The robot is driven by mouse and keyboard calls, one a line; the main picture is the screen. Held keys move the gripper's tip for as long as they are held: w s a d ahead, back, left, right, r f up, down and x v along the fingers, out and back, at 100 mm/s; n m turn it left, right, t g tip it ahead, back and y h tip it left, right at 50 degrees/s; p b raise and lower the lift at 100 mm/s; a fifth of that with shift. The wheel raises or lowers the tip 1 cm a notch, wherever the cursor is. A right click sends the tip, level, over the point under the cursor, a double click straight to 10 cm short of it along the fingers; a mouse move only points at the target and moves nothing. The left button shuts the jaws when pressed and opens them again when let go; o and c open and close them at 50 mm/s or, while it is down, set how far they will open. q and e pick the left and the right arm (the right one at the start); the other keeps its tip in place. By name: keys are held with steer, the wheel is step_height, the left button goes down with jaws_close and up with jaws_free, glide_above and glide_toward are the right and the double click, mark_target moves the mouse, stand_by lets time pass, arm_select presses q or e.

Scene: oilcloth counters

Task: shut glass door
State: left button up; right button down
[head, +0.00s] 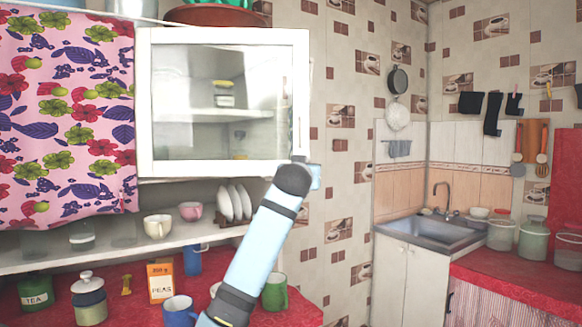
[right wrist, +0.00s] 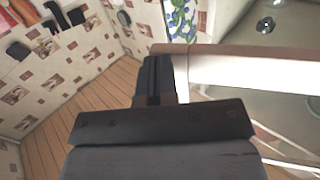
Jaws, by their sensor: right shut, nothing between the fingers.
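The glass door (head: 145,100) has a white frame and closes off the front of a wall cabinet in the head view; shelves show through its pane. How far it stands ajar, I cannot tell. My right arm rises from below, with its wrist at the door's lower right corner, hiding that corner and most of the gripper. In the right wrist view my right gripper (right wrist: 155,78) is shut and empty, its fingers at the end of a pale frame bar (right wrist: 245,72) of the door. Whether they touch it is unclear. My left gripper is not in view.
A pink flowered curtain (head: 65,110) hangs left of the door. Below is an open shelf with cups (head: 158,226) and white plates (head: 235,203). The red counter holds a peas box (head: 160,281), jars and mugs.

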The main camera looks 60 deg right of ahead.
arm_select(q)
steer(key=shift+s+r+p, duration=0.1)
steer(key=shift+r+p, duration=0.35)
steer(key=shift+p, duration=0.55)
arm_select(e)
steer(key=w+d+n+t+y, duration=0.3)
steer(key=w+d+n+t, duration=0.1)
steer(key=w+d, duration=0.6)
steer(key=shift+d+t, duration=0.45)
steer(key=shift+t, duration=0.45)
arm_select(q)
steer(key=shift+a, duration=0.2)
